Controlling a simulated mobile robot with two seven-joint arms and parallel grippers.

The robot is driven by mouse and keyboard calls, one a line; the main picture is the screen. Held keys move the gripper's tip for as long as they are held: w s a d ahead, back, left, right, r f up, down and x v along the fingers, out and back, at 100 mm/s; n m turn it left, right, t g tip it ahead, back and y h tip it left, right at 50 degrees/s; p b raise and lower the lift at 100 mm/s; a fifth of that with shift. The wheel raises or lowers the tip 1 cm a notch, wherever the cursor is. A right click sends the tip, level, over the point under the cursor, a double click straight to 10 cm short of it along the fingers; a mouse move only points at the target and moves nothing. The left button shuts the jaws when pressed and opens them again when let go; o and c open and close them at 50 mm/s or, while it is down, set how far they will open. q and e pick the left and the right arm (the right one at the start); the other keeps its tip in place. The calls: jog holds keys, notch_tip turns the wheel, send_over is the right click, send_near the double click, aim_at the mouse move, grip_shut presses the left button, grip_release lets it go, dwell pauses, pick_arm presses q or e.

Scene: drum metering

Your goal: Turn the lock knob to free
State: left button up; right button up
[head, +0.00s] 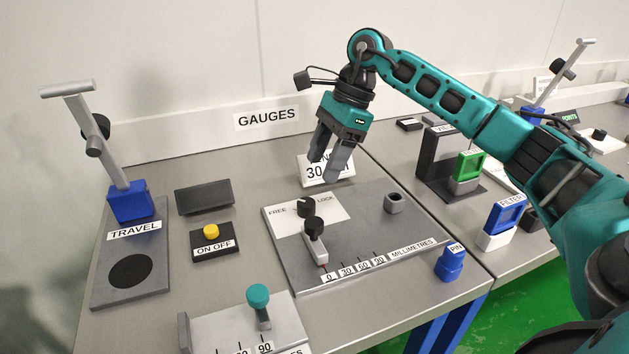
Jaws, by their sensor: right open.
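The lock knob (306,208) is a small black knob on a white plate (335,210) on the grey millimetre gauge panel (375,228). The plate reads FREE to the knob's left and LOCK to its right. I cannot tell for certain which word the knob points to. My right gripper (323,168) is open and empty, its fingers pointing down, above and behind the knob and apart from it. It partly hides a white number sign (317,171). My left gripper is out of view.
A slider with a black ball handle (313,230) stands just in front of the knob. A grey socket block (394,203) and a blue PIN piece (450,262) are to the right. The ON OFF button (211,231) and TRAVEL stand (130,200) are left.

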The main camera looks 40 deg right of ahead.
jog(key=shift+v, duration=2.25)
